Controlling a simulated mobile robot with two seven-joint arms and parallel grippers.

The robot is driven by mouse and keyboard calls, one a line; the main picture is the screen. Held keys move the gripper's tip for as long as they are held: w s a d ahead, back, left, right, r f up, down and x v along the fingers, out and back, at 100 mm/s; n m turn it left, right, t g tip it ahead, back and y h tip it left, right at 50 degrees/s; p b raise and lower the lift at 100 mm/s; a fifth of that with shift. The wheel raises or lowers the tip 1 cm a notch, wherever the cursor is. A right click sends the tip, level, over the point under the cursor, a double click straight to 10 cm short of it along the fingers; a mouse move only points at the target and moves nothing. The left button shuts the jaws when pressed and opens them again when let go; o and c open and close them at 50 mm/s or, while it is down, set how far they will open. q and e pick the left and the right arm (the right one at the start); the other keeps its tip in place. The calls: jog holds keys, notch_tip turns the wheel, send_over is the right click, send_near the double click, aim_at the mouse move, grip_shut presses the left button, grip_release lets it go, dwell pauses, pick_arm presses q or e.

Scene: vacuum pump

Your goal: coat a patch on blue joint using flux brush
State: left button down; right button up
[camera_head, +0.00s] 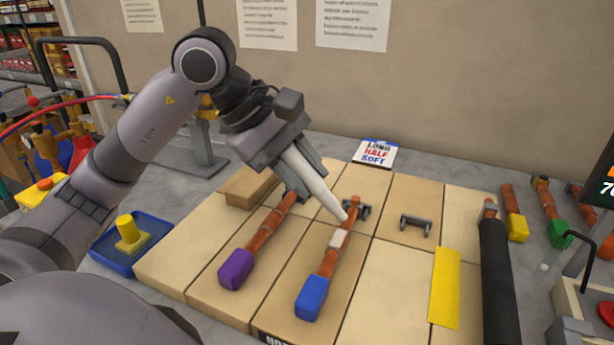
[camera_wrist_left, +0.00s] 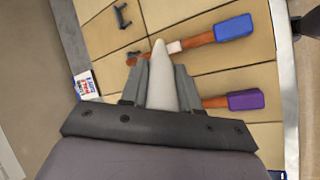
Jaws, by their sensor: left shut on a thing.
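The blue joint is a copper pipe (camera_head: 328,262) with a blue block (camera_head: 312,298) at its near end, lying on the tan board; it also shows in the left wrist view (camera_wrist_left: 200,40). A whitish patch (camera_head: 339,239) sits around its middle. My left gripper (camera_head: 297,165) is shut on a white tapered tool (camera_head: 318,188), apparently the flux brush, which also shows in the left wrist view (camera_wrist_left: 161,80). Its tip points down at the copper just beyond the patch; I cannot tell whether it touches. My right gripper is not in view.
A purple-ended copper pipe (camera_head: 262,236) lies to the left of the blue joint. A blue tray (camera_head: 150,257) with a yellow piece stands farther left. A yellow strip (camera_head: 445,290) and a black cylinder (camera_head: 497,290) lie right. An empty grey bracket (camera_head: 414,224) stands behind.

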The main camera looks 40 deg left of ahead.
pick_arm(q)
jog(key=shift+r+p, duration=0.9)
jog(key=shift+r, duration=0.8)
